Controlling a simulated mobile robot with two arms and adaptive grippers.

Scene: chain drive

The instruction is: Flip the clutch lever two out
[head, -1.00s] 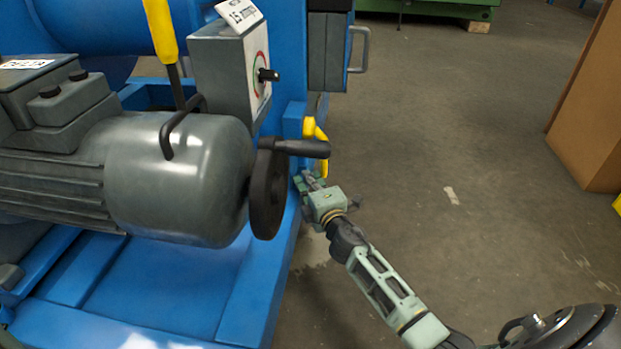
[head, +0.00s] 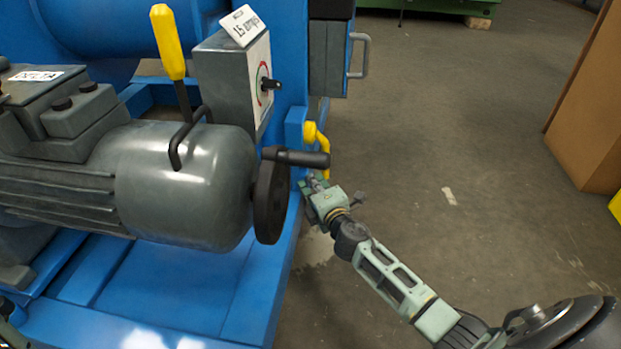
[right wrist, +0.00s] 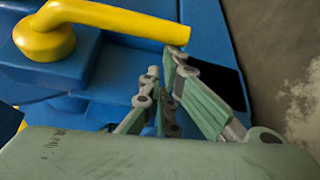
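A small yellow lever (head: 315,138) is mounted on the blue frame, just behind the black crank handle. In the right wrist view this lever (right wrist: 120,20) runs from its round hub to the right. Nothing readable marks it as clutch lever two. My right gripper (head: 313,182) is just below the lever in the head view. In the right wrist view its fingertips (right wrist: 162,66) are close together by the lever's free end, seemingly touching it; I cannot tell whether they grip it. A larger yellow-handled lever (head: 167,42) stands upright behind the grey motor. My left gripper is not visible.
A grey motor (head: 190,185) and black crank wheel (head: 270,200) are left of my right gripper. A grey control box (head: 228,80) with a knob stands above. Open floor (head: 450,150) lies to the right, with a brown box (head: 590,120) beyond.

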